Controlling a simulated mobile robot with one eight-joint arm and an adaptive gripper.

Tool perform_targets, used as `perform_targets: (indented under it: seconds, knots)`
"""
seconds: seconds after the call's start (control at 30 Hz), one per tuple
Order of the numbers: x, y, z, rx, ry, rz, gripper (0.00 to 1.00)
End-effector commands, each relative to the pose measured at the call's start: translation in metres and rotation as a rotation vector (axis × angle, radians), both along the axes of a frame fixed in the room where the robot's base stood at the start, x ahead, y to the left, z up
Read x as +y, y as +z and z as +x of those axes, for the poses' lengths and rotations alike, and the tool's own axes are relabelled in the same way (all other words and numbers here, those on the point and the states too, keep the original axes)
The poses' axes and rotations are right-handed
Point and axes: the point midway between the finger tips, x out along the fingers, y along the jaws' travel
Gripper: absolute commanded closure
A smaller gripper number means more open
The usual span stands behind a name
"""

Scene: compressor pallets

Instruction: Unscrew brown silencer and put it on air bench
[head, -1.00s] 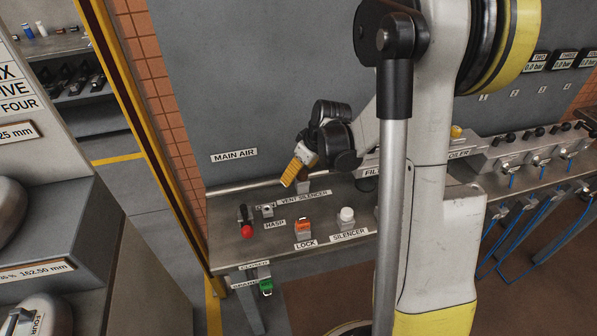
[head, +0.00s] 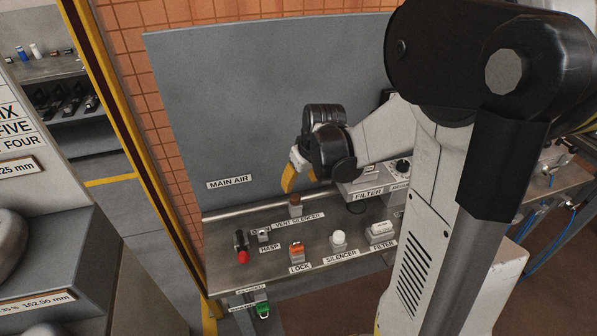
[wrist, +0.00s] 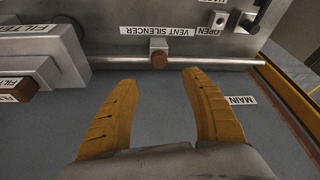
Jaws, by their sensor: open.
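The brown silencer (head: 295,207) is a small brown cylinder behind the VENT SILENCER label on the grey air bench (head: 330,262). In the wrist view the brown silencer (wrist: 159,60) sits on a small metal block, centred just beyond my fingertips. My gripper (head: 289,188) has yellow fingers pointing down, above and slightly left of the silencer in the head view. In the wrist view my gripper (wrist: 162,76) is open and empty, with a wide gap between the fingers. The fingers do not appear to touch the silencer.
A red-knobbed lever (head: 242,256), an orange lock (head: 297,250), a white-capped part (head: 338,239) at the SILENCER label and a white filter part (head: 381,230) stand along the bench front. A filter unit (head: 366,187) is to the right. A grey panel (head: 250,110) rises behind.

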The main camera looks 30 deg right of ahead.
Motion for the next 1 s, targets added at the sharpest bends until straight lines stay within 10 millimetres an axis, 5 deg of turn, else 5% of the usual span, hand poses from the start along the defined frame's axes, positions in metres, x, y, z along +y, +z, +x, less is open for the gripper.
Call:
perform_targets:
  seconds: [0.03, 0.27, 0.7, 1.0]
  knots:
    - [0.005, 0.011, 0.0, -0.004, -0.069, -0.005, 0.45]
    - [0.011, 0.002, -0.004, -0.033, -0.285, -0.006, 0.45]
    - [0.001, -0.07, 0.022, -0.034, -0.293, -0.005, 0.45]
    - [-0.003, -0.097, 0.033, -0.034, -0.292, -0.005, 0.45]
